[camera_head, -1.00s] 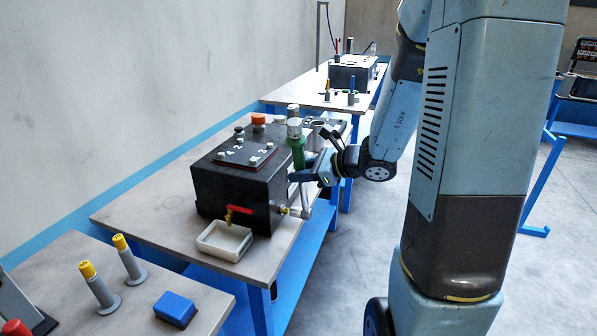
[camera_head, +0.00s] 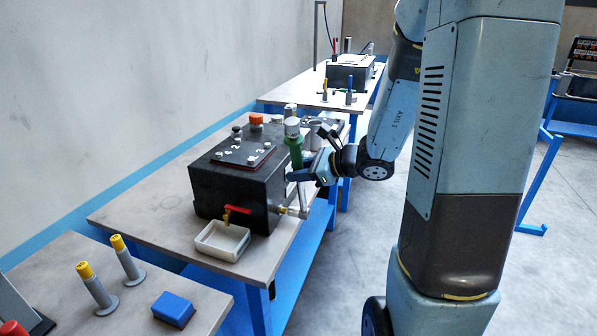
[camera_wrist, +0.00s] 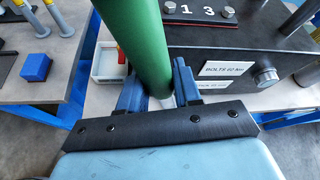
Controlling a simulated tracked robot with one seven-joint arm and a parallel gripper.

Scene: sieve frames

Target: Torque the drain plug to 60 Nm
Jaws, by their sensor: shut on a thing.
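My gripper (camera_head: 305,174) is shut on the torque wrench, which has a green handle (camera_head: 295,152) and a silver shaft (camera_head: 304,194). The wrench stands nearly upright beside the right side of the black box (camera_head: 237,186). In the wrist view the green handle (camera_wrist: 132,38) rises between my blue fingers (camera_wrist: 160,92), and the wrench's lower end is hidden. A label (camera_wrist: 228,69) on the box reads "BOLTS 60 Nm".
A red-handled tap (camera_head: 237,209) sits on the box's front above a white tray (camera_head: 222,241). Several bolts are on the lid plate (camera_head: 236,150). A blue block (camera_head: 173,308) and two yellow-topped tools (camera_head: 98,286) are on the near table. Open floor lies right.

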